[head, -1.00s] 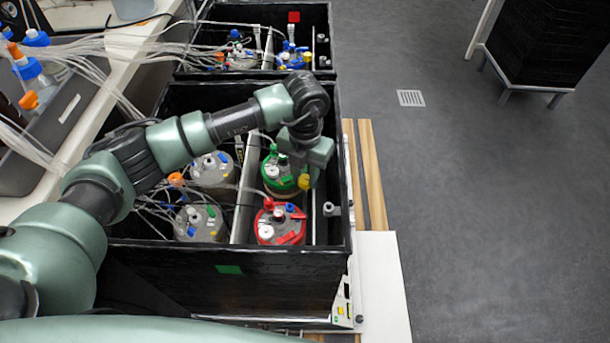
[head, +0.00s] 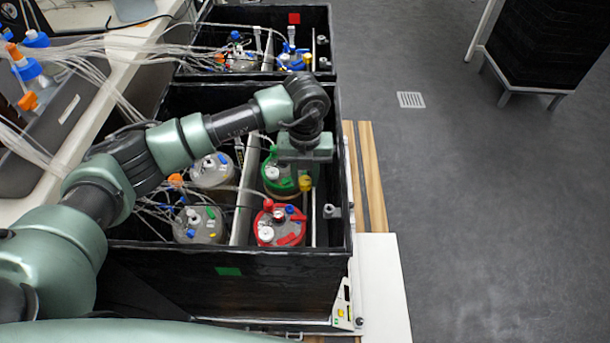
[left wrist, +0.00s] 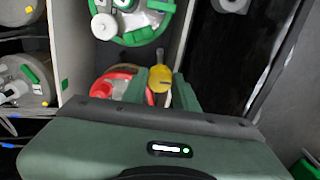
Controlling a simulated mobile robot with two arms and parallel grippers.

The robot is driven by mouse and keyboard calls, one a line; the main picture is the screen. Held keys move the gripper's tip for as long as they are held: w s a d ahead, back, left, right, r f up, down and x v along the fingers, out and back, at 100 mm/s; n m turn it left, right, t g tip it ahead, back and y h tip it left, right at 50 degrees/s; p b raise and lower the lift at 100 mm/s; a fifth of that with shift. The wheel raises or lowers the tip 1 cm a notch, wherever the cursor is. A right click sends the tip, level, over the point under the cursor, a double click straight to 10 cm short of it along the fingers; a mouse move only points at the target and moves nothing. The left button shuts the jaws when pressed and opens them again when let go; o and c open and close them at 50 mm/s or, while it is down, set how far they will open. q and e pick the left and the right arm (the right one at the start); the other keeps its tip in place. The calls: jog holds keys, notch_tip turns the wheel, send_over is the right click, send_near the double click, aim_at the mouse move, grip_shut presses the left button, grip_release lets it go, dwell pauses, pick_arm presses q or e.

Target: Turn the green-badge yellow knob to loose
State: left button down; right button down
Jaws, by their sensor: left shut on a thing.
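The yellow knob (head: 305,183) is inside the near black box (head: 300,262), which has a green badge (head: 228,271) on its front wall. My left gripper (head: 304,170) reaches down into this box and is shut on the yellow knob. In the left wrist view, the knob (left wrist: 159,76) sits between the two green fingers (left wrist: 160,90); its lower part is hidden. The knob's exact turn is hard to read. My right gripper is not in view.
A green-lidded vessel (head: 272,174) and a red-lidded vessel (head: 266,234) stand beside the knob. Two grey-lidded vessels and several tubes are to the left. A far box with a red badge (head: 293,17) holds another yellow knob (head: 307,57).

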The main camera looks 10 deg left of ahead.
pick_arm(q)
jog(key=shift+r, duration=0.1)
jog(key=c, duration=1.1)
grip_release()
notch_tip(320, 180, up, 8)
jog(key=shift+f+b, duration=0.1)
jog(key=shift+b, duration=0.25)
